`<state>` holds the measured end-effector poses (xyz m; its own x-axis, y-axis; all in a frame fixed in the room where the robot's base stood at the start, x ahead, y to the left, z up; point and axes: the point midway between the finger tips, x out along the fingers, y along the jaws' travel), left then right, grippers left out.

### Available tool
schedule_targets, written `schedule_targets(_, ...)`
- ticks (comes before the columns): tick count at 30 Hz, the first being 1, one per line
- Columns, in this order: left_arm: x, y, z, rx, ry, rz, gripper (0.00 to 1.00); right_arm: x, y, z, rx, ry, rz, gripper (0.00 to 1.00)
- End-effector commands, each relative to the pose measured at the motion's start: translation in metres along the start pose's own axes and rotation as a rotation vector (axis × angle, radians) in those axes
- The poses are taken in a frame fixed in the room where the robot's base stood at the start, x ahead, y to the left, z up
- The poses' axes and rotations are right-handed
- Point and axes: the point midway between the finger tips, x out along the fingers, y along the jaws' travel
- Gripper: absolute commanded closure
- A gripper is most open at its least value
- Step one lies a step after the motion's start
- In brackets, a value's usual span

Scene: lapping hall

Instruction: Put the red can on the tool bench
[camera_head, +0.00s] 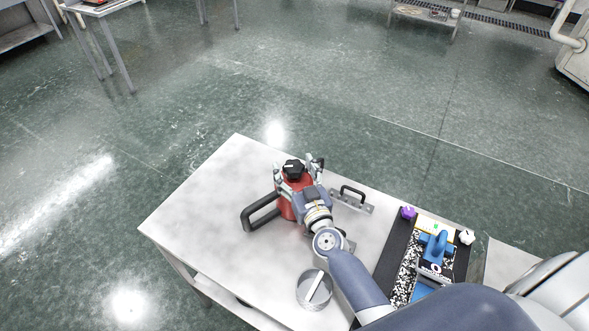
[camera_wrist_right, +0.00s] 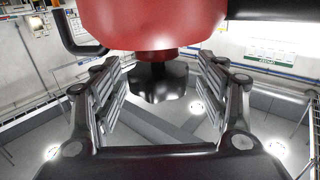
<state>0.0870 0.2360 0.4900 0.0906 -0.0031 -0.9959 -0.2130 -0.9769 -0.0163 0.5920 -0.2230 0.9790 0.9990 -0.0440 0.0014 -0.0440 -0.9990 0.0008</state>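The red can (camera_head: 287,207), with a black knob-like cap (camera_head: 293,168), stands upright on a pale metal-topped table (camera_head: 215,190). In the wrist view the red can (camera_wrist_right: 150,20) appears upside down at the top, its dark cap (camera_wrist_right: 158,82) between the fingers. My right gripper (camera_head: 299,177) reaches over the can with a finger on either side. In the wrist view the right gripper (camera_wrist_right: 162,92) shows gaps beside the cap and neck, so it looks open. My left gripper is out of view. No bench is clearly identifiable as the tool bench.
A thick black handle (camera_head: 258,215) is left of the can; whether it belongs to the can is unclear. A smaller handle on a plate (camera_head: 352,195), a round metal dish (camera_head: 313,290) and a dark mat with a blue tool (camera_head: 436,245) are nearby. Another table (camera_head: 98,8) stands far left.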

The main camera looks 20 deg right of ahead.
Motion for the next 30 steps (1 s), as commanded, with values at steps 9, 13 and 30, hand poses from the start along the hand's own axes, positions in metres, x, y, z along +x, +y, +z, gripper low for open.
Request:
schedule_targets(9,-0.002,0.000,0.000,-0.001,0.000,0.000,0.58,-0.003,0.000,-0.002,-0.001,-0.001,0.000,0.33)
schedule_targets(13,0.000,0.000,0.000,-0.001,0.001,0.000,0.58,-0.021,0.000,0.000,-0.001,-0.003,0.000,0.33)
schedule_targets(30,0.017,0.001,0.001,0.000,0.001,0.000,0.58,-0.114,0.000,-0.001,0.000,-0.001,-0.001,0.33)
